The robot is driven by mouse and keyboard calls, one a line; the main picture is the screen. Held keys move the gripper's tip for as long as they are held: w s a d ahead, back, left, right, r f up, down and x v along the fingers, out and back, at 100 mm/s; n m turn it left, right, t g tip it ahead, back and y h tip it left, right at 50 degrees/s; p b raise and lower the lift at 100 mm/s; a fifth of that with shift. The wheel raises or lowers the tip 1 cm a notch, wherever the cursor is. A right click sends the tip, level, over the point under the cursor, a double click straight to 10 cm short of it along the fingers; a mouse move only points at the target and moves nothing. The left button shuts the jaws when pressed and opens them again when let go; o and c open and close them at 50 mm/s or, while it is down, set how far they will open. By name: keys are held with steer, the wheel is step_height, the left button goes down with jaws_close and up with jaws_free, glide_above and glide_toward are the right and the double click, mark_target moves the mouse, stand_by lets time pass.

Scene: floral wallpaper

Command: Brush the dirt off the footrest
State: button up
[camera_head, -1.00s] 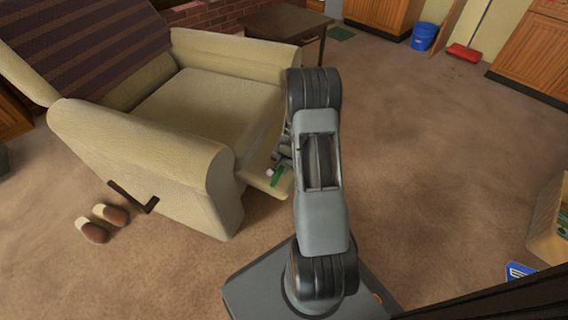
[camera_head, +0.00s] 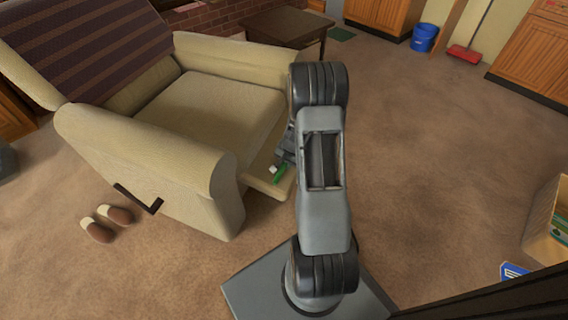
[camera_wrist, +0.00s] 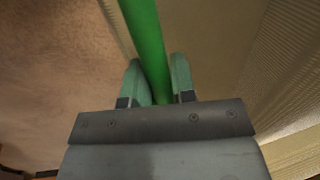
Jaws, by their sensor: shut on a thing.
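The footrest (camera_head: 262,183) is a cream panel low at the front of the beige recliner (camera_head: 225,105). Its right part is hidden by my arm. The brush shows as a green stick with a pale tip (camera_head: 279,174) over the footrest. In the wrist view its green handle (camera_wrist: 148,42) runs between the fingers of my gripper (camera_wrist: 156,72), which is shut on it. The brush's far end is out of the wrist view. The cream surface (camera_wrist: 205,45) beside the handle there looks like the footrest. I cannot make out dirt on it.
Two slippers (camera_head: 108,222) lie on the carpet left of the chair, near its dark side lever (camera_head: 140,198). A box (camera_head: 548,225) is at the right. Carpet between is clear.

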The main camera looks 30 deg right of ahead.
steer(key=shift+s+d+r, duration=0.1)
steer(key=shift+s+r, duration=0.05)
steer(key=shift+r, duration=0.45)
steer(key=shift+p+v, duration=1.25)
steer(key=shift+v, duration=0.3)
